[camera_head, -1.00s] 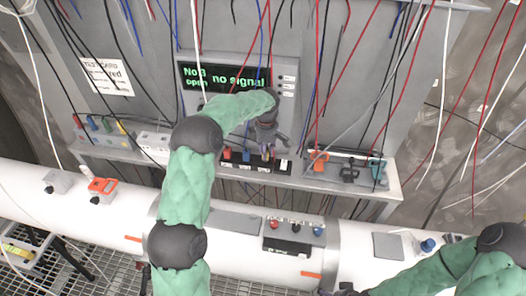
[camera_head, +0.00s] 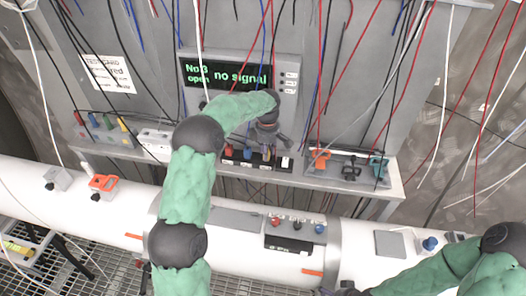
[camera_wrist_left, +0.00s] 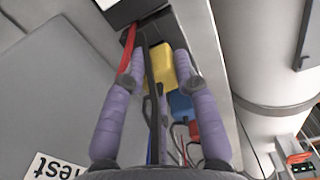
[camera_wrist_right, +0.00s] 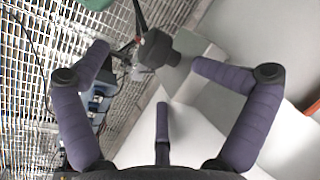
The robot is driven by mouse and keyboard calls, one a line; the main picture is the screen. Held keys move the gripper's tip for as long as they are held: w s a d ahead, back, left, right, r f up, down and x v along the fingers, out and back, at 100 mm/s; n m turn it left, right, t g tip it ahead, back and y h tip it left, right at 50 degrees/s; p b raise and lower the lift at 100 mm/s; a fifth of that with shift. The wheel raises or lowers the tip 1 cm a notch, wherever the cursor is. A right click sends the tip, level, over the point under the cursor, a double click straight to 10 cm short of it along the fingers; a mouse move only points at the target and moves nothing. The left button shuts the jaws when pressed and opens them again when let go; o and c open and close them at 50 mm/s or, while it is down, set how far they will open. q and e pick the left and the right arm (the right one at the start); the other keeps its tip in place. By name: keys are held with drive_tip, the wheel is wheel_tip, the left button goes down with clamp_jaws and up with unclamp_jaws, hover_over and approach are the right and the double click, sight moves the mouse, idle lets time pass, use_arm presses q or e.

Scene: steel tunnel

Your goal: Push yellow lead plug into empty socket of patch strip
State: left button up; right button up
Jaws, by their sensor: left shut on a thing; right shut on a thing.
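The yellow lead plug (camera_wrist_left: 160,66) is between the purple fingers of my left gripper (camera_wrist_left: 165,72) in the left wrist view, and the gripper is shut on it. In the head view my left gripper (camera_head: 270,142) is right over the black patch strip (camera_head: 240,163). A blue plug (camera_wrist_left: 181,106) and a red plug (camera_wrist_left: 194,130) stand in line beside the yellow one. The fingers hide the socket, so I cannot tell how deep the yellow plug sits.
A display (camera_head: 226,77) reads "No3 open, no signal" behind the strip. Many wires hang in front of the grey panel. A tray with orange and teal clamps (camera_head: 345,168) is to the right on the shelf. A white pipe (camera_head: 215,238) runs below.

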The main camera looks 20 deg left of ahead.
sight(260, 162)
use_arm(q)
drive_tip(key=shift+s+f, duration=0.25)
drive_tip(key=shift+f, duration=0.55)
drive_tip(key=o, duration=1.1)
drive_tip(key=shift+a, duration=0.1)
drive_tip(key=shift+r, duration=0.1)
drive_tip(key=r, duration=0.3)
drive_tip(key=s+a+r, duration=0.1)
drive_tip(key=r, duration=0.4)
drive_tip(key=shift+s+a+r, duration=0.2)
drive_tip(key=shift+s+r, duration=0.1)
drive_tip(key=shift+r, duration=0.2)
